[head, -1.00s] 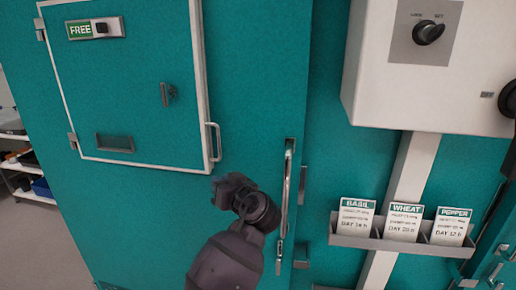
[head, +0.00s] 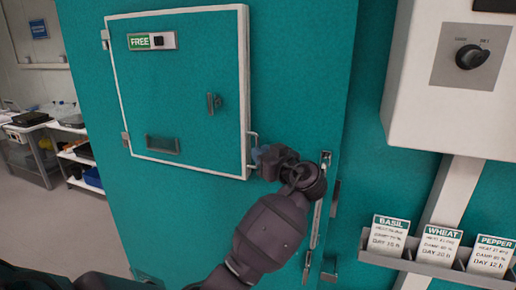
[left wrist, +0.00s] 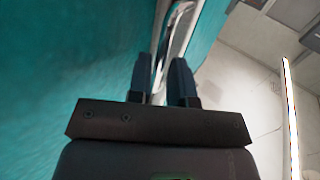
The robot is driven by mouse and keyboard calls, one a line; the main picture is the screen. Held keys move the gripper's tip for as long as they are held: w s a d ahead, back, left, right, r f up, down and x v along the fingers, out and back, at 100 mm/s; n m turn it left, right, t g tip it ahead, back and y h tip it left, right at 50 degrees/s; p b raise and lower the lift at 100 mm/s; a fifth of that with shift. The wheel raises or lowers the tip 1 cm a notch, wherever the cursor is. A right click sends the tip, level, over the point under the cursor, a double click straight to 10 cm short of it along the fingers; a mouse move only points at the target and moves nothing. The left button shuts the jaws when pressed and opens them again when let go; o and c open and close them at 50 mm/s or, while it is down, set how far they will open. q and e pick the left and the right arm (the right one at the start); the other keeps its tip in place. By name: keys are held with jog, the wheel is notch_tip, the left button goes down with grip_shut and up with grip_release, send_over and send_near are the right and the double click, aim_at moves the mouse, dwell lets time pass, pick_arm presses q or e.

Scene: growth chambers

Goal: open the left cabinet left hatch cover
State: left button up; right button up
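The hatch cover (head: 185,105) is a teal panel with a pale frame on the large teal cabinet door. It appears closed and carries a green FREE sign (head: 141,43), a small dark latch (head: 214,102) and a recessed slot. Its thin handle (head: 251,137) is on the right edge. My left gripper (head: 260,158) is at the lower part of this handle. In the left wrist view, its two fingers (left wrist: 162,80) stand apart, with the pale metal handle (left wrist: 177,35) running between them. Contact with the handle cannot be made out. My right gripper is not in view.
A long vertical door handle (head: 318,200) is just right of my left gripper. A white control box (head: 440,90) with a black knob and a rack of BASIL, WHEAT and PEPPER cards (head: 437,250) are at the right. Shelving (head: 70,150) and open floor are at the left.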

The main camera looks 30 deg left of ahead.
pick_arm(q)
jog(key=shift+x, duration=1.1)
jog(key=shift+c, duration=0.3)
grip_shut()
jog(key=shift+s, duration=0.1)
